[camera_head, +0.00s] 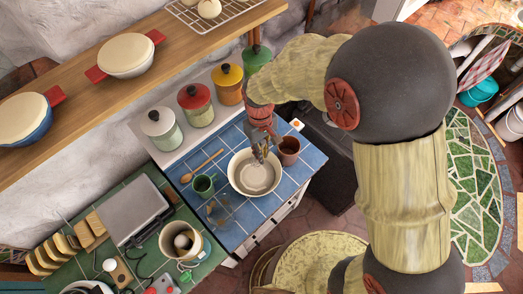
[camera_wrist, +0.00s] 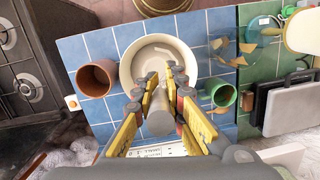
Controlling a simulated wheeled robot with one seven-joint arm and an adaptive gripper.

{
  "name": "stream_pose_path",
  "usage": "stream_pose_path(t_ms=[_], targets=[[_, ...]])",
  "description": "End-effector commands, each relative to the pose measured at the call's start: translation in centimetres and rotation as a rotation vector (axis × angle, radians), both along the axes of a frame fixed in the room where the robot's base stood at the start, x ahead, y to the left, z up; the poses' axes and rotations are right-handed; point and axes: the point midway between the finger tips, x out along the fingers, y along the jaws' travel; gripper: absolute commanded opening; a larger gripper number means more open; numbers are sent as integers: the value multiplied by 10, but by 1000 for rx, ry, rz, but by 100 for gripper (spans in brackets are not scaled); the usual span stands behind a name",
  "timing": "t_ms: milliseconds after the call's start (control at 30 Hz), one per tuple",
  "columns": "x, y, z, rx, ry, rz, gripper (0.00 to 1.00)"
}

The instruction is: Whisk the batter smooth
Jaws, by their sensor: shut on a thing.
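A cream bowl (camera_head: 236,181) sits on the blue tiled counter, and its wide rim (camera_wrist: 126,68) shows in the wrist view. Its inside is pale; I cannot make out the batter's texture. My gripper (camera_head: 261,152) is over the bowl, pointing down. In the wrist view my gripper (camera_wrist: 162,98) has its yellow fingers closed on either side of a thick grey handle (camera_wrist: 160,124), which looks like the whisk's. The handle's far end points into the bowl. The whisk's wires are not clear, so I cannot tell how deep they reach.
A brown cup (camera_head: 289,158) stands close right of the bowl. A green mug (camera_head: 203,186) and a wooden spoon (camera_head: 207,167) lie to its left. Lidded canisters (camera_head: 196,107) line the back. A cream pot (camera_head: 168,241) stands on the green counter. A wooden shelf (camera_head: 150,81) overhangs.

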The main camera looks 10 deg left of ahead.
Motion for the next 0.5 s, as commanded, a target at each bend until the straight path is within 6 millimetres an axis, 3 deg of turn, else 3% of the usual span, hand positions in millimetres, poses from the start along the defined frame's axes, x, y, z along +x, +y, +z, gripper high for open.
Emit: stream_pose_path(t_ms=[500], targets=[[-9, -11, -40, 1, -1, 0, 0]])
